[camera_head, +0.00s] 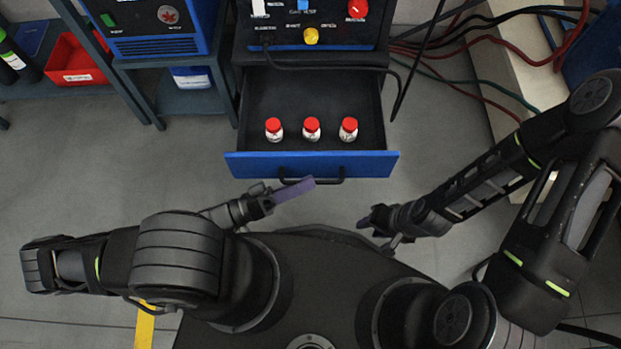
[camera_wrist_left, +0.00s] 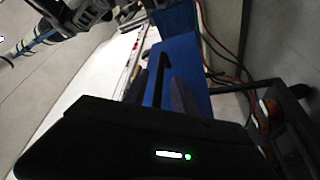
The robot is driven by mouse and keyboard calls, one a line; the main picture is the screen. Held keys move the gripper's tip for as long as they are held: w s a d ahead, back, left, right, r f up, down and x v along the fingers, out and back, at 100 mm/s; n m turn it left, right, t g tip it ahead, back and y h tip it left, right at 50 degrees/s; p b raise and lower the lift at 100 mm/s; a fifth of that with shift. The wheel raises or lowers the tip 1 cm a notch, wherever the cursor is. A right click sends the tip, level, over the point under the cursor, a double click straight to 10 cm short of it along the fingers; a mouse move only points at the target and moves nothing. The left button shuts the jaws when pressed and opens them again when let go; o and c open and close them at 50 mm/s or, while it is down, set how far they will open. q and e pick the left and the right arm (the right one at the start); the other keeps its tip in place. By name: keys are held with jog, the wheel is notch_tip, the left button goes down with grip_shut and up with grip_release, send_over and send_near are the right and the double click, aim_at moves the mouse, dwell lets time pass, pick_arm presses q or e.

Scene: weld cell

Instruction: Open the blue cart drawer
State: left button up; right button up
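The blue-fronted drawer (camera_head: 240,165) of the cart (camera_head: 340,30) is pulled well out, its dark inside showing. Its black bar handle (camera_head: 330,180) runs along the front; the handle also shows in the left wrist view (camera_wrist_left: 158,65), against the blue front (camera_wrist_left: 183,52). My left gripper (camera_head: 308,184), with purple fingers, is at the handle in the head view. In the left wrist view its two fingers (camera_wrist_left: 160,92) stand apart, with the handle lying in line with the gap; contact is not clear. My right gripper (camera_head: 372,228) is off to the right, apart from the drawer, its opening unclear.
Three white bottles with red caps (camera_head: 311,129) stand in the drawer. A red bin (camera_head: 75,62) sits on the left shelf. Cables (camera_head: 470,45) hang right of the cart beside a pale block (camera_head: 530,90). The floor left of the drawer is clear.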

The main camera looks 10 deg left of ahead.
pick_arm(q)
jog(key=v, duration=0.5)
jog(key=shift+s+a, duration=0.2)
jog(key=shift+a, duration=0.05)
dwell(0.3)
